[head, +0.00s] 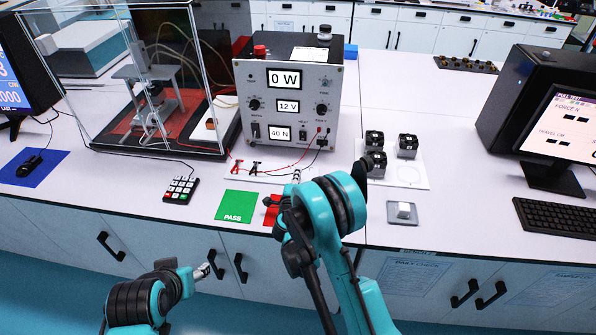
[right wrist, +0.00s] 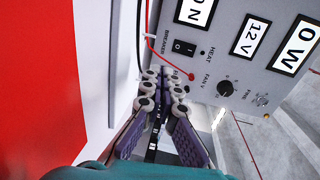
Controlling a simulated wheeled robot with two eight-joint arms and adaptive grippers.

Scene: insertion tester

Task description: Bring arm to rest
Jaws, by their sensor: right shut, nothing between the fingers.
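My right arm reaches in from the bottom middle of the head view. Its gripper (head: 297,177) is at the bench, in front of the grey power unit (head: 291,103), and is partly hidden by my own arm. In the right wrist view the fingers of this gripper (right wrist: 162,78) are together, with nothing between them. They point at the lower part of the unit's panel (right wrist: 215,65), by the breaker switch and a red wire. Whether they touch it I cannot tell. My left gripper (head: 204,271) is low at the left, in front of the cabinet doors; its fingers are too small to read.
A green PASS pad (head: 237,206) and a red pad (head: 271,210) lie by the right gripper. A keypad (head: 181,189) and a glass-walled tester (head: 150,90) are left.

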